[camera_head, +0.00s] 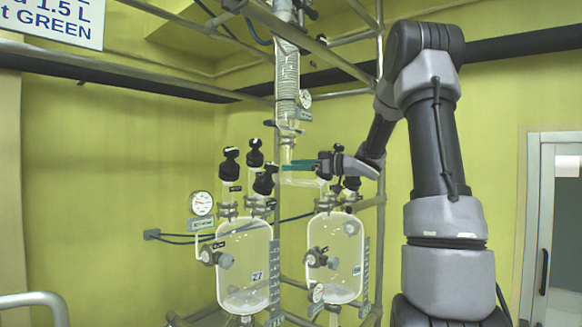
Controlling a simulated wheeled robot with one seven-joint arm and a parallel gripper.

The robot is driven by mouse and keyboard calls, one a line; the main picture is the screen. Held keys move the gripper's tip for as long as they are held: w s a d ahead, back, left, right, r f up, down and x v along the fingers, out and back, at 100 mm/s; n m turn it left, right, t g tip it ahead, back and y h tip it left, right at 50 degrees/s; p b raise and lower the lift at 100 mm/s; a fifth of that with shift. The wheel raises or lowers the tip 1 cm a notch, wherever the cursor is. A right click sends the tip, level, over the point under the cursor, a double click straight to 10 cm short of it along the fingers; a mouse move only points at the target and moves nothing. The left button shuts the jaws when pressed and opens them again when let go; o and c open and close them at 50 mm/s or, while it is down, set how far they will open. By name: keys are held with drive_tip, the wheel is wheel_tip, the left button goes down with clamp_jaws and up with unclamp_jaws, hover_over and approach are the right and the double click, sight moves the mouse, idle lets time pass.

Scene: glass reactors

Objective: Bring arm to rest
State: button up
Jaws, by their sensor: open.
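My arm stands at the right of the view, raised and bent over at the top. My gripper (312,165) points left, in front of the glass pipework. Its teal fingers show side-on, open, with nothing seen between them. It is above and between the left glass reactor (243,285) and the right glass reactor (345,240). The fingers overlap the pipe below the condenser (288,75) in the picture. I cannot tell whether they touch it.
A metal pipe frame (380,215) surrounds the reactors. A pressure gauge (202,203) stands left of the left reactor, and black-capped valves (230,165) rise above it. A sign (55,20) hangs top left. A door (560,230) is at the right. A metal rail (35,300) is at the lower left.

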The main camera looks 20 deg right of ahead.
wheel_tip(320, 180, up, 7)
drive_tip(key=d+m+t+h, duration=0.3)
drive_tip(key=m+t+h, duration=0.35)
drive_tip(key=h, duration=0.25)
drive_tip(key=s+d+f+m+g+h, duration=0.2)
drive_tip(key=s+d+m+h, duration=0.1)
drive_tip(key=s+m+h, duration=0.55)
drive_tip(key=s+a+f+g+y, duration=0.1)
drive_tip(key=s+f, duration=0.3)
drive_tip(key=s, duration=0.4)
drive_tip(key=s+a+f+m+g+y, duration=0.1)
drive_tip(key=s+a+f+g, duration=0.3)
drive_tip(key=s, duration=0.5)
drive_tip(key=s+a+f+g+y, duration=0.3)
drive_tip(key=s+f, duration=0.2)
drive_tip(key=s, duration=0.3)
drive_tip(key=shift+s+m, duration=0.2)
drive_tip(key=shift+m, duration=0.2)
